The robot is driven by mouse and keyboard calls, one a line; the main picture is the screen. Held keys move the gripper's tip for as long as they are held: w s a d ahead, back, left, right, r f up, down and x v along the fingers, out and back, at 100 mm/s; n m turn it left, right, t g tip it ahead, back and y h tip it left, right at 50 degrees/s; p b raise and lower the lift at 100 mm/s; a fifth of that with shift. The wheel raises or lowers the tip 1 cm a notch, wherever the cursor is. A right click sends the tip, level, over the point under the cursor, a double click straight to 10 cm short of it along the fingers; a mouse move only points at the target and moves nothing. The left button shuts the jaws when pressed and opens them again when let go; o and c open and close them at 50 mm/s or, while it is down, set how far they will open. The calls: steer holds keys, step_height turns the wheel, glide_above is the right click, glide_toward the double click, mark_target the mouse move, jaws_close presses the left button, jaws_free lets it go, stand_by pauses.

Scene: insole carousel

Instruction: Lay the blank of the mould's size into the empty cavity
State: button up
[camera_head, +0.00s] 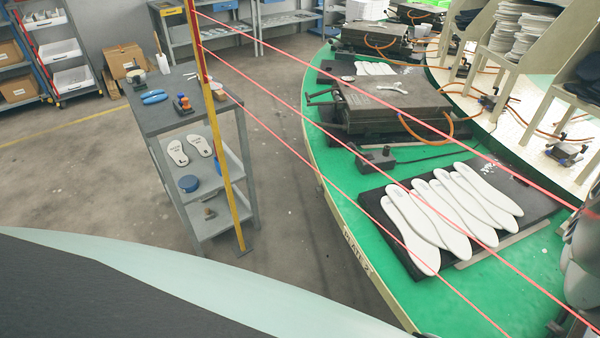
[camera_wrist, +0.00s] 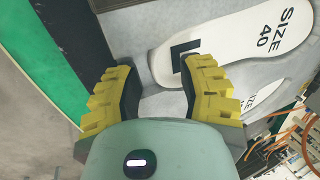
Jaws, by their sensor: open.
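In the wrist view my gripper (camera_wrist: 160,82) is open, with its two yellow fingers apart and nothing held between them. Beyond the fingers is a white insole shape (camera_wrist: 222,45) marked "L" and "SIZE 40" on a grey surface (camera_wrist: 125,25). The right finger overlaps its near end. A second white shape (camera_wrist: 262,97) shows partly below it. I cannot tell whether these are cavities or laid pieces. In the head view several white blanks (camera_head: 408,233) lie overlapping on a black mat (camera_head: 375,203); their sizes are not readable.
Dark mould boxes (camera_head: 392,105) with orange hoses stand on the green carousel (camera_head: 335,165). A small dark block (camera_head: 377,158) lies between box and mat. Red lines cross the view.

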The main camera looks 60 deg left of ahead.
step_height(320, 180, up, 6)
steer(key=p, duration=0.5)
steer(key=shift+p, duration=0.4)
steer(key=shift+f, duration=0.1)
steer(key=shift+g+p, duration=0.3)
steer(key=shift+p, duration=0.15)
steer(key=shift+w+f+g+p, duration=0.1)
steer(key=shift+w+g+p, duration=0.1)
steer(key=shift+g+p, duration=0.25)
steer(key=shift+s, duration=0.15)
steer(key=w+a+r+n, duration=0.4)
steer(key=w+r, duration=0.3)
steer(key=r, duration=0.2)
steer(key=w+a+r+n+g+y+b, duration=0.1)
steer(key=w+a+r+n, duration=0.4)
steer(key=w+r, duration=0.3)
steer(key=shift+w+a+r+n, duration=0.3)
steer(key=shift+a+r, duration=0.25)
steer(key=shift+a, duration=0.2)
